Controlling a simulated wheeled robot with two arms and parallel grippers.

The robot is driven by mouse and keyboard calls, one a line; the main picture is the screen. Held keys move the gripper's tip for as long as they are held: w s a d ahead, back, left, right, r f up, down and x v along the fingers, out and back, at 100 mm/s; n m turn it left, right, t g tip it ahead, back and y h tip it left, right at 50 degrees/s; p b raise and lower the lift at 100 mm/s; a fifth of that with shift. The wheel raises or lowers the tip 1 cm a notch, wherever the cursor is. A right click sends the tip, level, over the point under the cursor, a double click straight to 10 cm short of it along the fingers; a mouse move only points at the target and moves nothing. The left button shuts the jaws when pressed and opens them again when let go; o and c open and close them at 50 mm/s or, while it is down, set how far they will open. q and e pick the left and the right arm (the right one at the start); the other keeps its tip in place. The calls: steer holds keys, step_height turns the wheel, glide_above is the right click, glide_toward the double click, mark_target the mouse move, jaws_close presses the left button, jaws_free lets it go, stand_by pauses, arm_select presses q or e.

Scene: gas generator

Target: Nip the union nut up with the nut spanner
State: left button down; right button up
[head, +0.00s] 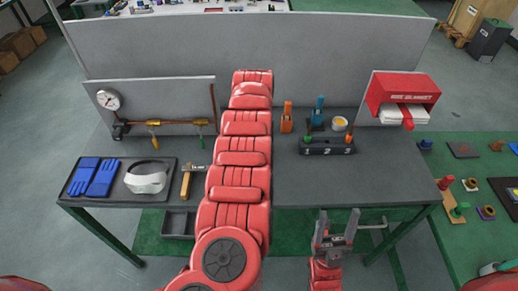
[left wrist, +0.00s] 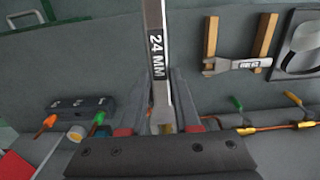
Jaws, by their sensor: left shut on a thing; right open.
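My left arm crosses the middle of the head view and hides its own gripper there. In the left wrist view my left gripper (left wrist: 162,100) is shut on a grey spanner (left wrist: 156,45) marked 24 MM, which extends up the picture. A pipe assembly (head: 175,123) runs along the left back panel, with a yellow lever (head: 154,141) and a green lever (head: 200,138). Its yellow lever also shows at right in the left wrist view (left wrist: 247,130). I cannot pick out the union nut. My right gripper (head: 334,228) is open and empty in front of the table's front edge.
A black rack (head: 328,148) numbered 1 2 3 stands right of my arm, by a yellow-topped pot (head: 340,123). A red blanket box (head: 402,92) is at right. The table's right front is clear.

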arm_select(q)
steer(key=shift+w+f+b, duration=0.1)
steer(key=shift+w+b, duration=0.2)
steer(key=shift+b, duration=0.4)
steer(key=shift+w+a+b, duration=0.1)
steer(key=shift+w+b, duration=0.5)
steer(key=shift+b, duration=0.3)
steer(key=shift+w+b, duration=0.75)
steer(key=shift+b, duration=0.05)
steer(key=shift+a+b, duration=0.15)
steer(key=shift+b, duration=0.45)
steer(key=shift+a+m, duration=0.25)
steer(key=shift+m, duration=0.25)
steer(key=shift+b, duration=0.4)
